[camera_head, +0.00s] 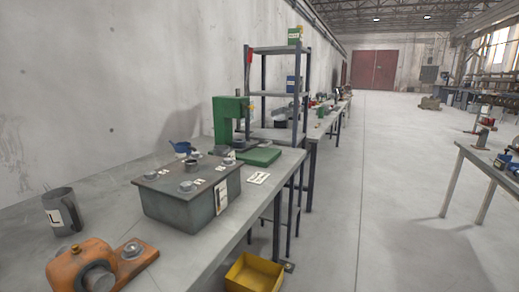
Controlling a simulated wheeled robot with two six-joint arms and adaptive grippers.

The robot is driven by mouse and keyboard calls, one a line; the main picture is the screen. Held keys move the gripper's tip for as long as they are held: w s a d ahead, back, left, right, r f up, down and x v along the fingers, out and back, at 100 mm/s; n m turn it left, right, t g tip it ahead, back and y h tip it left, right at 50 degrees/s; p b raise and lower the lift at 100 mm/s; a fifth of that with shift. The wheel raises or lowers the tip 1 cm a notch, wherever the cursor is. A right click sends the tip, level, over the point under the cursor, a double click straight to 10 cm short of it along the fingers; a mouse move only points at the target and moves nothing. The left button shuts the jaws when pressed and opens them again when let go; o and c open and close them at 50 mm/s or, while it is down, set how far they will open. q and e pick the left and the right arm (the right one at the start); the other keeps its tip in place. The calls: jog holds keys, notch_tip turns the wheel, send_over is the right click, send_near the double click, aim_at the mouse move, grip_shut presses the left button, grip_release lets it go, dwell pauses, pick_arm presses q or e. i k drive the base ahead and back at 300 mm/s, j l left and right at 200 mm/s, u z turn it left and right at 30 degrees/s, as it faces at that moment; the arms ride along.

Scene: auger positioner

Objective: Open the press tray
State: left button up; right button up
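A green press (228,118) stands on the grey workbench (108,172) near its far end. A flat green plate (259,156) lies at its foot toward the bench's right edge; I cannot tell whether it is the press tray. A grey box (190,196) with several round fittings and white labels on top stands nearer to me and partly hides the press's lower part. Neither of my grippers is in view.
An orange device (98,266) and a grey mug (62,211) stand at the near left. A yellow bin (254,272) sits below the bench edge. A metal shelf (278,94) stands behind the press. The floor (385,190) to the right is clear up to another table (488,160).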

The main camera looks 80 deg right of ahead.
aim_at(239, 145)
jog(key=z, duration=2.55)
jog(key=i+l, duration=0.85)
jog(key=u, duration=1.4)
